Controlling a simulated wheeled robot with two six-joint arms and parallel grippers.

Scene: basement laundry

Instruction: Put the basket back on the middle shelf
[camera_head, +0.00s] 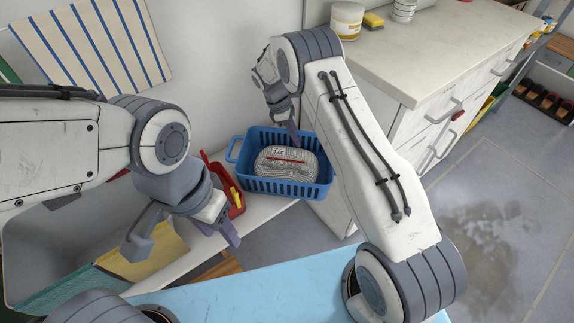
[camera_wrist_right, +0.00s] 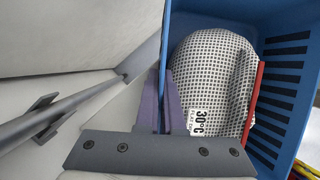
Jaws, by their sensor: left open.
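The blue slatted basket (camera_head: 285,187) is at the middle of the head view, beside the white cabinet. A dotted mesh bag with a red strip and a "30°C" label (camera_wrist_right: 198,122) lies in it. My right gripper (camera_head: 291,128) reaches down to the basket's far right rim. In the right wrist view its two purple fingers (camera_wrist_right: 165,105) lie close on either side of the basket's wall, shut on it. I cannot tell whether the basket's base rests on the white ledge. My left gripper (camera_head: 182,240) is open and empty, left of the basket. No middle shelf is clearly recognisable.
A red caddy with a yellow item (camera_head: 236,207) stands close to the basket's left side. A grey tub (camera_head: 60,250) with cloths is at the left. The white cabinet (camera_head: 440,65) bears a tub and a sponge. A light-blue surface (camera_head: 260,290) lies in front.

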